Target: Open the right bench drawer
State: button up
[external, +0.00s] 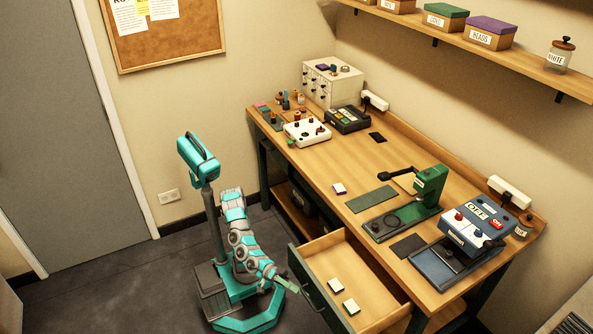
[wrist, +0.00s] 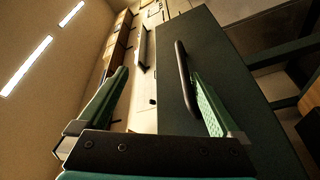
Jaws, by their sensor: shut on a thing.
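The right bench drawer (external: 370,277) stands well out from under the bench, its inside open to view. Its dark green front (wrist: 235,75) fills the middle of the wrist view. The dark bar handle (wrist: 181,65) runs along that front, between my gripper's two green fingers (wrist: 160,105). In the external view my gripper (external: 291,286) is at the outer face of the drawer front, and it is shut on the handle. The exact contact of the fingers on the bar is hard to see.
The bench top (external: 340,165) holds a green press (external: 428,190), a blue machine marked OFF (external: 478,225), and a white drawer cabinet (external: 332,82). The dark floor (external: 130,285) left of my base is clear.

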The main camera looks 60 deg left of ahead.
jog(key=shift+h, duration=0.4)
jog(key=a, duration=0.1)
jog(key=a+r, duration=0.1)
jog(key=a, duration=0.1)
jog(key=s+a, duration=0.1)
jog(key=a, duration=0.1)
jog(key=shift+r, duration=0.3)
jog(key=shift+s+a+f+b, duration=0.1)
jog(key=shift+s+a+b, duration=0.1)
jog(key=shift+a+b, duration=0.15)
jog(key=c, duration=0.3)
jog(key=shift+s+a+f, duration=0.1)
jog(key=shift+a+f, duration=0.05)
jog(key=shift+f, duration=0.15)
jog(key=shift+c, duration=0.8)
jog(key=shift+s+a+f+b, duration=0.3)
jog(key=shift+a+f+b, duration=0.2)
jog(key=shift+a+b, duration=0.15)
jog(key=shift+s+a+f+b, duration=0.3)
jog(key=shift+a+f+b, duration=0.25)
jog(key=shift+a, duration=0.1)
jog(key=shift+y, duration=0.3)
